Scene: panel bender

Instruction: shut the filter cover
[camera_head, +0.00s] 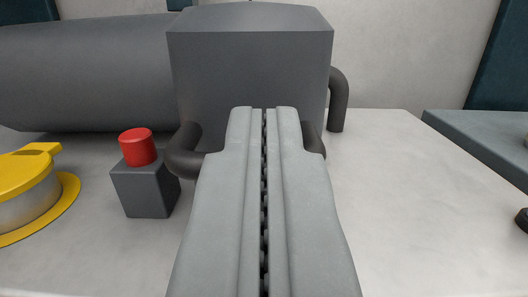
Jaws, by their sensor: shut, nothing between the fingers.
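My gripper (264,112) is shut and empty in the middle of the camera_head view, its two grey fingers side by side and pointing forward. It appears in front of a dark grey box (248,68) and hides part of its lower front. A round yellow cap with a tab (22,168) sits on a short metal cylinder with a yellow base ring, cut off by the left edge. I cannot tell for sure whether this cap is the filter cover. No other clear cover shows.
A red button (137,146) stands on a small grey block (144,188) left of my gripper. A large grey cylinder (85,72) lies behind it. Dark pipes (339,98) curve from the box. The light surface (385,200) at right is clear up to a dark slab (485,143).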

